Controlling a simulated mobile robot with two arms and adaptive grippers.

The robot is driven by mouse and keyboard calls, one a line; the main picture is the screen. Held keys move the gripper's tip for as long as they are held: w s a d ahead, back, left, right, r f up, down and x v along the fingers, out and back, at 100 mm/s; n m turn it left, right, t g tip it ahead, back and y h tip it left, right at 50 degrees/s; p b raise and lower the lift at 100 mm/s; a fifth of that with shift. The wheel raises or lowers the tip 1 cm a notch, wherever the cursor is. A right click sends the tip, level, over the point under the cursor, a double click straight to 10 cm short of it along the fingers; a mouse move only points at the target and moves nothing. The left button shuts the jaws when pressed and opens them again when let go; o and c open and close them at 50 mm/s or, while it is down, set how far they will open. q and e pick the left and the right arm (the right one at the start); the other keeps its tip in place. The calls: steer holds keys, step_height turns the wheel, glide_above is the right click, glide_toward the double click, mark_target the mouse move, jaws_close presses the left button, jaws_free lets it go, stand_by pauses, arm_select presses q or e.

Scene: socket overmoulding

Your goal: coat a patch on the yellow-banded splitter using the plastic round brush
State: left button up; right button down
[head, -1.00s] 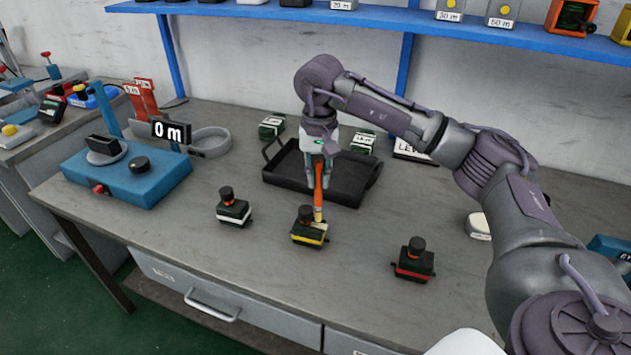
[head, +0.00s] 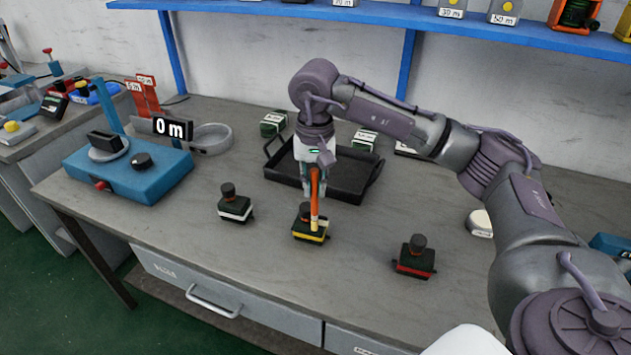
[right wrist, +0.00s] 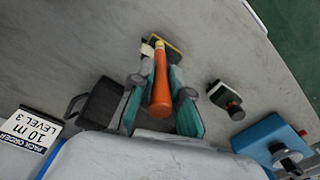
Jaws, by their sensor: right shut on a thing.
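The yellow-banded splitter (head: 311,237) stands on the bench in front of the black tray. It is dark, with a knob on top and a yellow band. My right gripper (head: 314,190) is shut on the orange-handled round brush (head: 315,206), held roughly upright above it. The brush's lower end meets the splitter's top beside the knob in the picture; contact is too small to confirm. In the right wrist view, the brush (right wrist: 160,85) lies between the fingers (right wrist: 157,92) and covers part of the splitter (right wrist: 172,44). My left gripper is not in view.
A white-banded splitter (head: 235,210) stands to the left and a red-banded one (head: 414,262) to the right. The black tray (head: 350,193) lies behind. A blue device (head: 130,176) with a "0 m" display stands at left. Bare bench separates the splitters.

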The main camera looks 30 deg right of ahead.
mark_target(315, 170)
steer(key=shift+r+p, duration=1.95)
steer(key=shift+r, duration=1.05)
